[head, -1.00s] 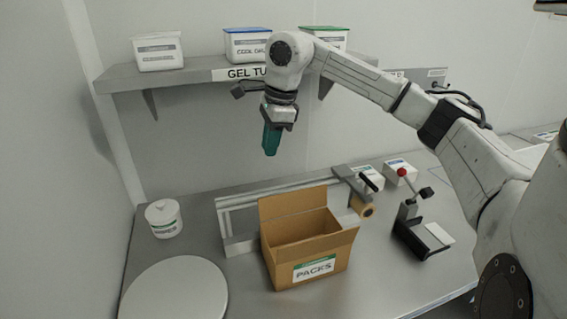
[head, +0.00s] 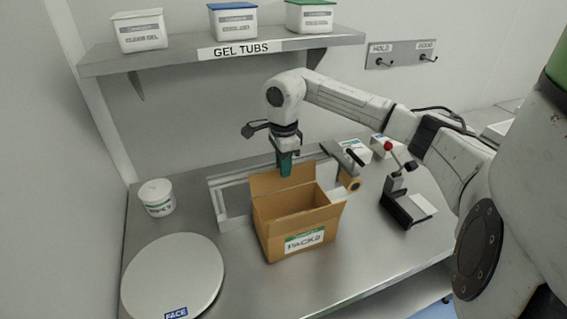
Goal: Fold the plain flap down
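An open brown cardboard box (head: 280,241) with a "PACKS" label on its front stands on the steel bench. Its back flap (head: 268,183) stands up and shows no print. A flap or edge at the right side (head: 333,196) looks lighter and leans outward. The inside of the box is partly visible and looks empty. My gripper (head: 285,172) points down just behind or above the back flap, its teal tip close to the flap's top edge. I cannot tell whether it touches the flap. The tip is too small to show whether the fingers are apart.
A metal frame (head: 222,190) lies behind the box. A tape dispenser (head: 352,184) is close at its right, and a red-knobbed lever tool (head: 396,200) farther right. A round turntable (head: 172,275) and white tub (head: 157,198) are left. A shelf (head: 150,62) with tubs hangs above.

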